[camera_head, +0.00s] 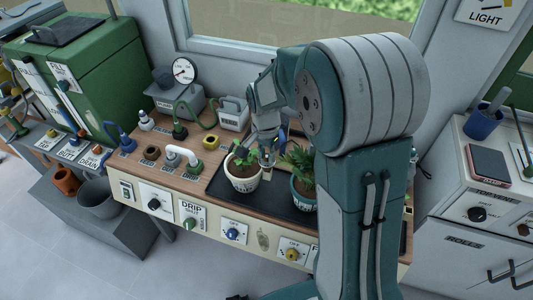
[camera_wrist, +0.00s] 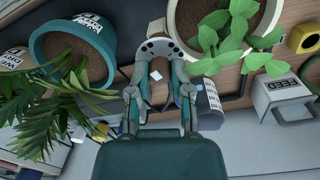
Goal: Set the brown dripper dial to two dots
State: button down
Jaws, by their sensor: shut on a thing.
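My gripper (camera_head: 266,150) reaches down between the two potted plants in the head view. The white pot (camera_head: 242,182) with a leafy plant stands to the left of my gripper, and the teal pot (camera_head: 303,198) with a palm to the right. In the wrist view the teal pot (camera_wrist: 38,45) is at upper left.
A black tray (camera_head: 275,205) lies under the pots. Left of it stand a white pipe (camera_head: 184,154), a yellow socket (camera_head: 211,142) and a grey feed box (camera_head: 232,113). The front panel carries a green drip dial (camera_head: 190,224), a blue knob (camera_head: 233,234) and a yellow knob (camera_head: 292,254).

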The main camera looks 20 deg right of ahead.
aim_at(265, 154)
jog(key=c, duration=0.5)
grip_release()
jog(key=shift+w+a+r, duration=0.1)
jog(key=shift+r, duration=2.85)
jog(key=shift+w+a+r, duration=0.1)
jog(key=shift+r, duration=2.85)
